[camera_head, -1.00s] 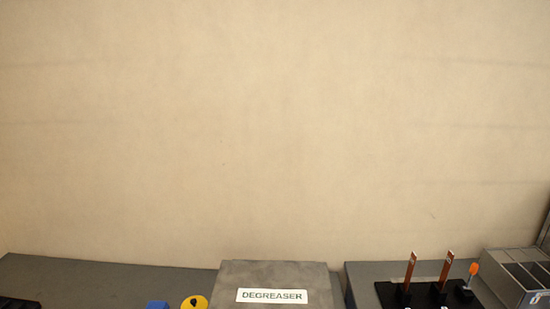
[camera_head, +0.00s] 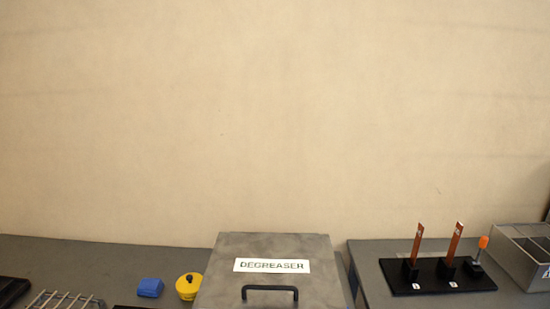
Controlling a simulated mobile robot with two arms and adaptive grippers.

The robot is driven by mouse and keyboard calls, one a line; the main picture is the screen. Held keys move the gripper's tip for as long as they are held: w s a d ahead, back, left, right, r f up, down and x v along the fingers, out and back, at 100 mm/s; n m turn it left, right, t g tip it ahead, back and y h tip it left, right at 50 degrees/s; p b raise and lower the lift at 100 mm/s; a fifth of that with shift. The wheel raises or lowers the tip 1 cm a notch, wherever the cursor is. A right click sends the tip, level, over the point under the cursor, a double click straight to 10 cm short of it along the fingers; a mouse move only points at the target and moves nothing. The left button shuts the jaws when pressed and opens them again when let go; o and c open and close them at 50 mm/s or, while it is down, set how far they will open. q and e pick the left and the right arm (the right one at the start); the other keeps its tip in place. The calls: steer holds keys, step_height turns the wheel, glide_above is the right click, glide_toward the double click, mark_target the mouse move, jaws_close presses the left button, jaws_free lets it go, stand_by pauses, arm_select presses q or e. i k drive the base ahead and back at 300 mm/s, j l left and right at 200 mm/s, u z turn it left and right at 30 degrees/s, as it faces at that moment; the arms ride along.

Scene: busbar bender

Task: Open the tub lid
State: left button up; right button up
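The tub lid (camera_head: 221,290) is a grey metal plate at the bottom centre of the head view. It carries a white label (camera_head: 271,265) reading "DEGREASER" and a black bar handle (camera_head: 270,289) near the lower edge. The lid looks closed and flat. Its front edge and the tub below run out of the picture. Neither of my grippers shows in the head view.
Left of the tub, a grey bench holds a yellow pot (camera_head: 188,288), a blue block (camera_head: 150,288) and a metal rack (camera_head: 65,301). To the right stand a black base (camera_head: 425,286) with two copper bars and an orange-handled tool (camera_head: 483,243), and a grey bin (camera_head: 525,260).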

mark_target(244, 270)
steer(key=k+j+z, duration=0.15)
steer(key=z, duration=0.2)
steer(key=k+j+z, duration=0.15)
steer(key=z, duration=0.25)
steer(key=k+z, duration=0.35)
steer(key=i+j, duration=0.05)
steer(key=i, duration=0.05)
